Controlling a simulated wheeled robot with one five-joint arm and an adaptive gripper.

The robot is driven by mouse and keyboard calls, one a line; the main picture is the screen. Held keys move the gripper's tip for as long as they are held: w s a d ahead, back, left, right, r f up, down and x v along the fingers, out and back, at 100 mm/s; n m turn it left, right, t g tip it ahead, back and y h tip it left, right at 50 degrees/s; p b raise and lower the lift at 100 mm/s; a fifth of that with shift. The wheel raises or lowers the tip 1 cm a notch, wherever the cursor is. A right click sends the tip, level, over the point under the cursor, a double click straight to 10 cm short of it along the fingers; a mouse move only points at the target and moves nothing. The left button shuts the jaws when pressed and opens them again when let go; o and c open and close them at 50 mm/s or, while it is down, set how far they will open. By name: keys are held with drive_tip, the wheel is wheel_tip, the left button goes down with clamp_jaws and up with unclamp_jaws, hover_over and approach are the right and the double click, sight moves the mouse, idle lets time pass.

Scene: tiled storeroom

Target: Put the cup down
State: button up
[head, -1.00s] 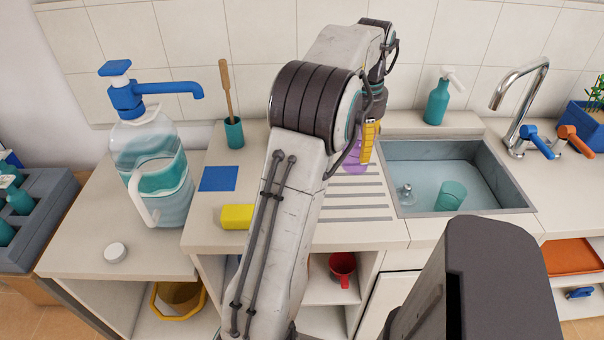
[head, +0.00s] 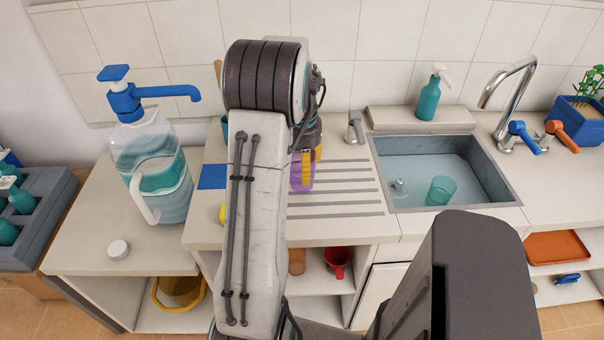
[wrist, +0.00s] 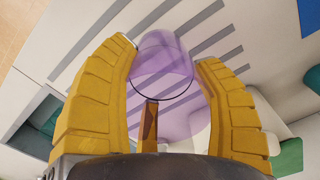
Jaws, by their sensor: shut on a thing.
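The cup (head: 301,178) is clear purple and shows partly behind my arm in the head view, over the grooved draining board (head: 345,205). In the wrist view, the purple cup (wrist: 163,72) sits between the two yellow fingers of my gripper (wrist: 165,54). My gripper (head: 318,152) is shut on it, with a finger on each side. The grey grooves lie beyond the cup in the wrist view. I cannot tell whether its base touches the board.
The sink (head: 440,165) at the right holds a teal cup (head: 441,190) and a small clear item. A blue square (head: 212,176) lies left of my arm. A pump bottle (head: 150,170) stands farther left. The board's right part is clear.

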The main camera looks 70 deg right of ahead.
drive_tip(key=shift+f+p, duration=1.35)
drive_tip(key=shift+p, duration=0.2)
drive_tip(key=shift+f, duration=0.55)
drive_tip(key=shift+f, duration=0.1)
drive_tip(key=o, duration=1)
